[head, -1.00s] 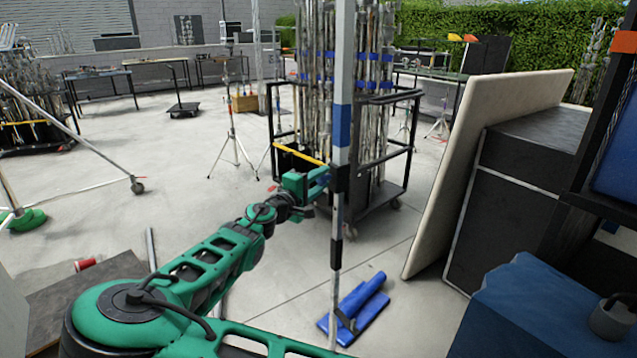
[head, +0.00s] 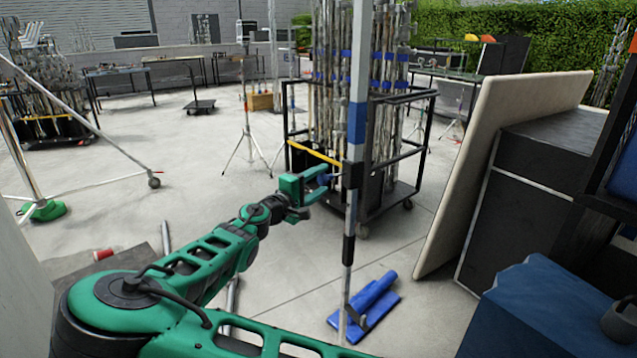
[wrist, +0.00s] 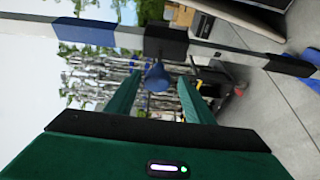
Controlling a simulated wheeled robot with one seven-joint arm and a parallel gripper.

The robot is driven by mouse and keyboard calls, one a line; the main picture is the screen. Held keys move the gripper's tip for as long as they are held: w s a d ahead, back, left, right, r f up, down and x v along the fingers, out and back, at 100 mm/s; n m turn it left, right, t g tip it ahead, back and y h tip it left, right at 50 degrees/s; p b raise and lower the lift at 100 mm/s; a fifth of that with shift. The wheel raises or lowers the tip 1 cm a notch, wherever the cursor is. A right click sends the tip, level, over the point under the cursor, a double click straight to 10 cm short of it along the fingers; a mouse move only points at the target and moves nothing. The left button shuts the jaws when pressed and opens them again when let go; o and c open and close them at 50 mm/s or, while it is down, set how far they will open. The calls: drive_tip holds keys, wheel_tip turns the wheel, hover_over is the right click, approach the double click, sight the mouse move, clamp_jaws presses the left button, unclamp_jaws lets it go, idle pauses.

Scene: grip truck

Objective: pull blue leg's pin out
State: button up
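The leg (head: 356,130) is an upright pole with white and blue bands, standing in front of me in the head view. It runs across the top of the wrist view (wrist: 85,30). A black collar (head: 352,175) sits on it, also in the wrist view (wrist: 165,42). The pin's blue knob (wrist: 157,78) sticks out from the collar toward my gripper. My gripper (head: 326,182) is just left of the collar. In the wrist view its two green fingers (wrist: 158,76) are open, with the knob between their tips in the picture and a gap on each side. The pin's shaft is hidden.
A blue-padded foot (head: 368,305) lies on the floor by the pole's lower end. A black cart (head: 400,195) full of metal stands is behind the pole. A pale board (head: 500,160) leans on dark cases at right.

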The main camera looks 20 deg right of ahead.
drive_tip(key=shift+d+r, duration=0.1)
drive_tip(key=shift+d, duration=0.1)
drive_tip(key=v, duration=1)
drive_tip(key=shift+s+a, duration=0.15)
drive_tip(key=shift+a, duration=0.2)
drive_tip(key=s+d+f+m+g+y, duration=0.25)
drive_tip(key=s+d+f+g, duration=0.25)
drive_tip(key=d, duration=0.6)
drive_tip(key=s+d+f+m+g+y, duration=0.1)
drive_tip(key=s+d+f+m+g, duration=0.35)
drive_tip(key=d, duration=0.55)
drive_tip(key=s+d+f+m+g+y, duration=0.1)
drive_tip(key=s+d+m+g+y, duration=0.3)
drive_tip(key=s, duration=0.7)
drive_tip(key=s+a+r+m+t+y, duration=0.1)
drive_tip(key=s+r+y, duration=0.2)
drive_tip(key=s, duration=0.7)
drive_tip(key=s+r+m+t+y, duration=0.1)
drive_tip(key=s+r+y, duration=0.3)
drive_tip(key=s, duration=0.7)
drive_tip(key=shift+s+a+r+m+t, duration=0.2)
drive_tip(key=shift+a+r+m+t, duration=0.2)
drive_tip(key=shift+r, duration=0.2)
